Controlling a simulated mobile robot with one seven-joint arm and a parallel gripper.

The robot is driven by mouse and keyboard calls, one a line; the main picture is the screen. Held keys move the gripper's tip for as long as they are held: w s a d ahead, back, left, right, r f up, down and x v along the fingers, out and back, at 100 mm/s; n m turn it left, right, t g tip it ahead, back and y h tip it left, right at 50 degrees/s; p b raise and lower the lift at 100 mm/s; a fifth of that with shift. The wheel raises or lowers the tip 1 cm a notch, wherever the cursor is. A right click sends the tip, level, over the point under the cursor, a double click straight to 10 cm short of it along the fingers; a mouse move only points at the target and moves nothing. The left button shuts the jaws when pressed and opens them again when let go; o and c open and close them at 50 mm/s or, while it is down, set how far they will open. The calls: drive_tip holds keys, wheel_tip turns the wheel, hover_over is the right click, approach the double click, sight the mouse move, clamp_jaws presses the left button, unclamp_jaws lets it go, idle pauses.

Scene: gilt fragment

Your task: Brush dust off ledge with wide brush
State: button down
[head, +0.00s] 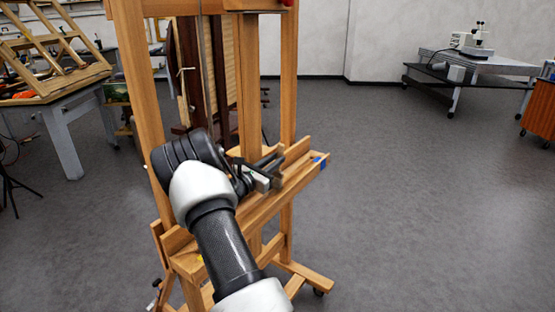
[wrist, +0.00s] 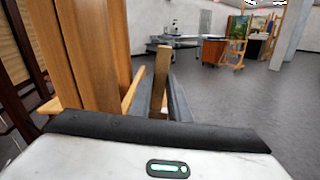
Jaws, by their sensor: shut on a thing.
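The wooden easel's ledge (head: 235,222) runs from lower left to upper right in the head view. Part of it shows in the wrist view (wrist: 133,92). My gripper (head: 268,172) is low over the ledge's right half, with its dark fingers pointing towards the ledge's right end. In the wrist view, a narrow brown wooden piece (wrist: 160,75) stands between the fingers, apparently the brush's handle. My gripper is shut on it. The bristles are hidden, so I cannot tell whether they touch the ledge. No dust can be made out.
The easel's upright posts (head: 140,80) rise close behind and left of my arm. A small blue patch (head: 317,160) is at the ledge's right end. A table (head: 60,115) stands at left, and a wheeled bench (head: 470,70) at far right. The grey floor at right is clear.

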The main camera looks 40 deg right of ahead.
drive_tip(key=shift+s+a, duration=0.15)
drive_tip(key=shift+a, duration=0.5)
drive_tip(key=shift+a, duration=0.1)
drive_tip(key=shift+s+p+v, duration=0.5)
drive_tip(key=shift+s+v, duration=0.25)
drive_tip(key=shift+v, duration=4.75)
drive_tip(key=b+x, duration=0.4)
drive_tip(key=x, duration=1.1)
drive_tip(key=shift+d+b, duration=0.2)
drive_tip(key=shift+b, duration=0.1)
drive_tip(key=shift+s, duration=0.1)
drive_tip(key=shift+r+p, duration=2.4)
drive_tip(key=shift+r, duration=2.15)
